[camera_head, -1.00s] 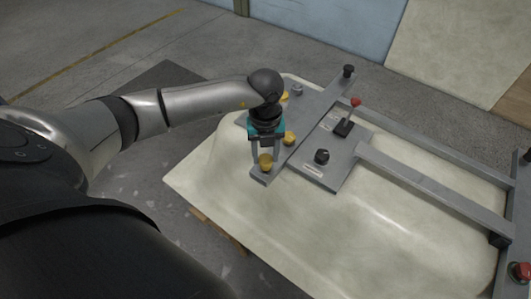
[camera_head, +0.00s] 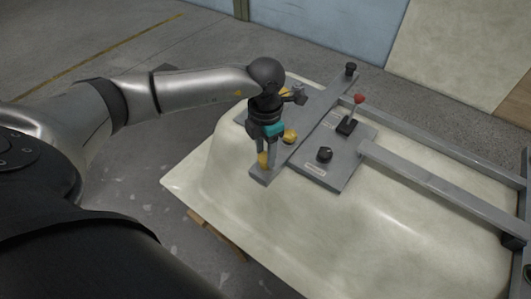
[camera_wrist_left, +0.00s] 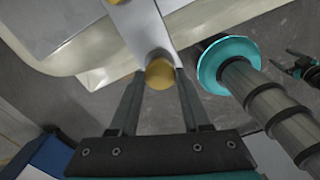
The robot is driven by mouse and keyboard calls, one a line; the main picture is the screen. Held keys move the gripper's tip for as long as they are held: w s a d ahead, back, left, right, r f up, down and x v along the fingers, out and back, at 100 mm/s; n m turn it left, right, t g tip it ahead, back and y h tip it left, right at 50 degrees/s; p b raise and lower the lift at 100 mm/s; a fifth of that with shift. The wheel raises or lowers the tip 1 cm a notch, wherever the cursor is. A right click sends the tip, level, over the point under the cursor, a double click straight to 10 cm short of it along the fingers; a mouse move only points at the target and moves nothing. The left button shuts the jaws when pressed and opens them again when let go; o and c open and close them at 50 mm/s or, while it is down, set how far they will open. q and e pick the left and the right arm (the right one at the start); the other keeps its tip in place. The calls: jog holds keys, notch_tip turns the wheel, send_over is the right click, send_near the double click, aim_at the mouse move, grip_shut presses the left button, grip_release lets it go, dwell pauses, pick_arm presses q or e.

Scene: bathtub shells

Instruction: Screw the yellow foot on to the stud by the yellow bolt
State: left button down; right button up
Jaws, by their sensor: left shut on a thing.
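The yellow foot (camera_head: 263,160) is at the near-left end of the grey crossbar, low between the fingers of my left gripper (camera_head: 267,158). In the left wrist view the yellow foot (camera_wrist_left: 159,74) shows as a round yellow knob between the two fingertips, against the end of the light bar. My left gripper (camera_wrist_left: 160,85) is shut on it, pointing down. The yellow bolt (camera_head: 290,137) stands on the crossbar just right of the gripper. The stud is hidden, so I cannot tell how far the foot is threaded.
The grey frame (camera_head: 310,128) lies over an upturned pale bathtub shell (camera_head: 205,170). Its plate carries a black knob (camera_head: 324,154) and a red-tipped lever (camera_head: 359,99). A black knob (camera_head: 350,68) stands at the bar's far end. Floor left of the shell is clear.

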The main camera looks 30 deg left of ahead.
pick_arm(q)
jog(key=shift+c, duration=1.4)
grip_release()
jog(key=shift+c, duration=0.3)
jog(key=shift+c, duration=0.5)
jog(key=n+p, duration=0.2)
jog(key=n, duration=0.4)
jog(key=shift+r+n+p, duration=0.1)
jog(key=shift+n+p, duration=0.2)
jog(key=shift+p, duration=0.05)
jog(key=n+p, duration=0.2)
jog(key=n, duration=0.2)
jog(key=shift+n, duration=0.3)
jog(key=shift+n+p, duration=0.4)
jog(key=shift+n, duration=0.6)
